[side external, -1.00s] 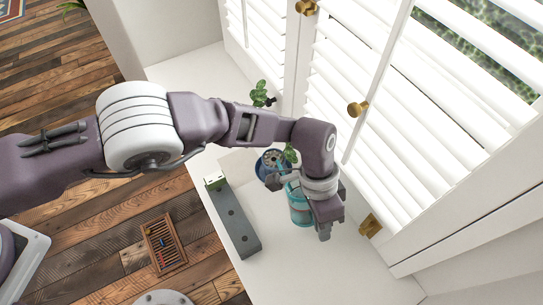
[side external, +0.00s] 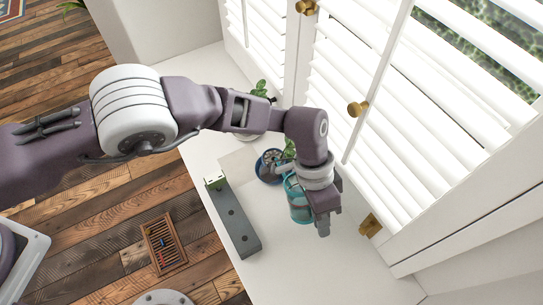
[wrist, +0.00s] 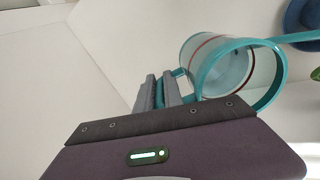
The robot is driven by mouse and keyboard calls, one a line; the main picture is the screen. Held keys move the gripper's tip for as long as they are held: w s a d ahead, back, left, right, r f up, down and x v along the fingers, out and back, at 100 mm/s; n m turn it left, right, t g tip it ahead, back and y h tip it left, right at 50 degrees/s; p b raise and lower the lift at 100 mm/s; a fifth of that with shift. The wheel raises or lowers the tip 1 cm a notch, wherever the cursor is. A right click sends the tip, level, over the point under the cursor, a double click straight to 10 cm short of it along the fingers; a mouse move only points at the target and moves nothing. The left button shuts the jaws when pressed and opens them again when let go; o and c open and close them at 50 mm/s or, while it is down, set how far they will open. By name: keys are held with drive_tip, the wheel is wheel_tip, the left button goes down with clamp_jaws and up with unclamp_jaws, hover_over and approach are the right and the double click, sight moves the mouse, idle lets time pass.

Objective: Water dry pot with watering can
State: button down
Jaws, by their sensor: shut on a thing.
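The watering can is a clear teal-tinted cup with a teal rim (side external: 298,203). My gripper (side external: 322,226) is shut on its handle, at the can's right side. In the wrist view, my gripper's fingers (wrist: 158,92) pinch the teal handle, and the can's open mouth (wrist: 225,65) is beside them. The teal spout (wrist: 297,38) points right towards a blue pot (wrist: 304,18). In the side view, the blue pot (side external: 264,168) holds soil and a green plant and stands just up-left of the can. Whether water flows is not visible.
A long grey box (side external: 234,222) with a green and white end lies left of the can on the white sill (side external: 285,262). Another leafy plant (side external: 260,88) is partly hidden behind my arm. White shutters (side external: 400,130) with brass knobs rise close on the right.

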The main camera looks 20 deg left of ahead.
drive_tip(key=shift+w+a+r, duration=0.2)
drive_tip(key=shift+w+r, duration=0.05)
drive_tip(key=shift+r, duration=0.25)
idle(0.6)
drive_tip(key=shift+t+y, duration=0.8)
drive_tip(key=f, duration=0.1)
drive_tip(key=s+d+f, duration=0.1)
drive_tip(key=f, duration=0.1)
drive_tip(key=s+d+f, duration=0.1)
drive_tip(key=f, duration=0.1)
drive_tip(key=shift+s, duration=0.15)
drive_tip(key=shift+w+f+t+y, duration=0.2)
drive_tip(key=shift+f+t+y, duration=0.05)
drive_tip(key=shift+t+y, duration=0.15)
drive_tip(key=shift+s+d+f+n+t+y, duration=0.2)
drive_tip(key=shift+s+f+n+t+y, duration=0.1)
drive_tip(key=shift+f+t+y, duration=0.15)
